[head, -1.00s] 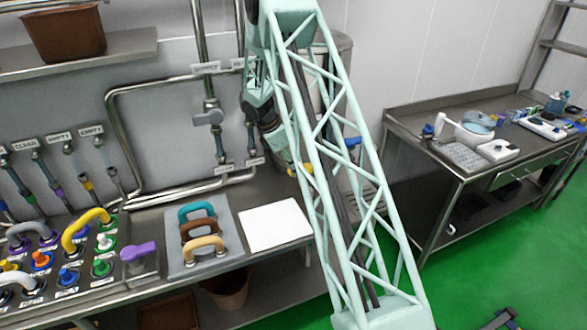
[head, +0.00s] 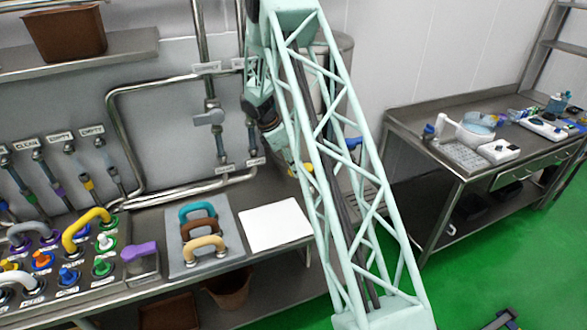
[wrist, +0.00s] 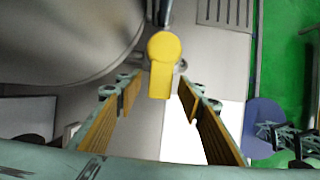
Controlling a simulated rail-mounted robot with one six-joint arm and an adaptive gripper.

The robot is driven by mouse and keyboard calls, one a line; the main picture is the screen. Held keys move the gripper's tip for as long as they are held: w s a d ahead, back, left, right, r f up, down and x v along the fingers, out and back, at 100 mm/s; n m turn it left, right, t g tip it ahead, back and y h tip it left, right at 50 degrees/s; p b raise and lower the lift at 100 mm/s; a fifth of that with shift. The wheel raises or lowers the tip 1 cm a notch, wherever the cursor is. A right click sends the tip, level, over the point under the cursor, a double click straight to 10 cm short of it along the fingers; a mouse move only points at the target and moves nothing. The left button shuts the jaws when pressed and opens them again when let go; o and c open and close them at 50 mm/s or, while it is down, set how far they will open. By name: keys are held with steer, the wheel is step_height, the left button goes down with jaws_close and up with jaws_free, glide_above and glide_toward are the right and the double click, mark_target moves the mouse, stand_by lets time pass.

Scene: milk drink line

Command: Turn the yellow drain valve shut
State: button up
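The yellow drain valve handle (wrist: 163,65) shows in the wrist view, below a large grey steel vessel (wrist: 70,40). Its round hub is at the top and its lever points down the picture, toward my gripper. My gripper (wrist: 157,92) is open, with one padded finger on each side of the lever's lower end. Gaps show on both sides, so I see no contact. In the head view a bit of the yellow handle (head: 303,168) shows near my gripper (head: 294,166). My lattice arm hides most of the vessel and part of the valve there.
A white board (head: 275,225) lies on the steel bench below the valve. A grey panel with several coloured handles (head: 203,229) is left of it. Pipes (head: 150,195) run along the wall. A second steel table (head: 440,160) stands at the right, past green floor.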

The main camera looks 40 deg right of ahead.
steer(key=v, duration=1.1)
steer(key=shift+r, duration=0.2)
steer(key=shift+a, duration=0.15)
stand_by(0.4)
steer(key=s+a+r+m+t+y+b, duration=0.1)
steer(key=s+a+r+m+b, duration=0.25)
steer(key=s+a+r, duration=0.65)
steer(key=s+a+r+m+t+b, duration=0.2)
steer(key=s+a+r+m+b, duration=0.15)
steer(key=s+a+r, duration=0.7)
steer(key=s+a+m+y+b, duration=0.1)
steer(key=s+a+m+b, duration=0.1)
steer(key=s+a, duration=0.4)
steer(key=s+a+f+m+t+y+b, duration=0.1)
steer(key=s+a+m+b, duration=0.1)
steer(key=s+a, duration=0.5)
steer(key=s+a+m+t+y+b, duration=0.1)
steer(key=s+a, duration=0.5)
steer(key=s, duration=1)
steer(key=shift+s+a+f+m+b, duration=0.35)
steer(key=shift+m+b, duration=0.4)
steer(key=shift+m, duration=0.45)
